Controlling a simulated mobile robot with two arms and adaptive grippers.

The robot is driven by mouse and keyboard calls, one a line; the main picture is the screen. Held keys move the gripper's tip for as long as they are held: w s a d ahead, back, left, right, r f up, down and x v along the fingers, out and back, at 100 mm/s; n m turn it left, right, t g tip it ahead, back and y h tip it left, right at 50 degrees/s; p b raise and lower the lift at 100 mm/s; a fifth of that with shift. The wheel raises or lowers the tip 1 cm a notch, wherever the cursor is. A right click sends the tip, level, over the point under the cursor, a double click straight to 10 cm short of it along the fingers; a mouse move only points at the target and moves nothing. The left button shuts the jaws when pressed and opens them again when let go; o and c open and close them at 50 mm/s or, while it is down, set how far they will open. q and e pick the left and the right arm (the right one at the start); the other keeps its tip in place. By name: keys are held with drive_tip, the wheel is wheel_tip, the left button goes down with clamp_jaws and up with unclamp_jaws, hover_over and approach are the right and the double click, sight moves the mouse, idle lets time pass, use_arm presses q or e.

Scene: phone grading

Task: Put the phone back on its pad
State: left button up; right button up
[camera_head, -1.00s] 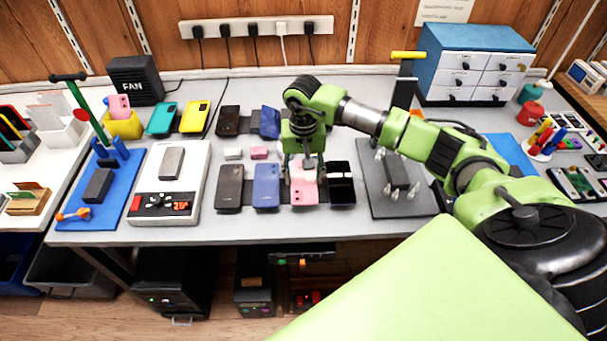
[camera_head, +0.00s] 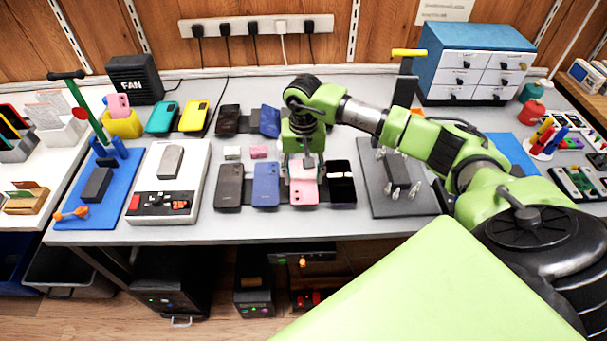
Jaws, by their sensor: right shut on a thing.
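My right gripper (camera_head: 303,170) points down over the front row of phones, with its fingers at the upper part of a pink phone (camera_head: 304,192). It is shut on the pink phone, whose upper part is partly hidden by the gripper. The phone lies flat or very close to the table, between a blue phone (camera_head: 266,184) on its left and a black phone (camera_head: 341,182) on its right. The pad under the pink phone is hidden, and I cannot tell whether the phone touches it. My left gripper is not in view.
A dark grey phone (camera_head: 229,186) lies at the row's left end. Small white (camera_head: 232,153) and pink (camera_head: 259,152) blocks lie behind. A white device (camera_head: 150,210) stands left. A dark plate with pegs (camera_head: 381,207) lies right. The table front edge is clear.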

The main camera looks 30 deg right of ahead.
drive_tip(key=o, duration=1.7)
drive_tip(key=shift+c, duration=0.2)
drive_tip(key=shift+r, duration=0.7)
wheel_tip(320, 180, up, 7)
drive_tip(key=p, duration=0.4)
drive_tip(key=shift+f, duration=0.1)
idle(0.3)
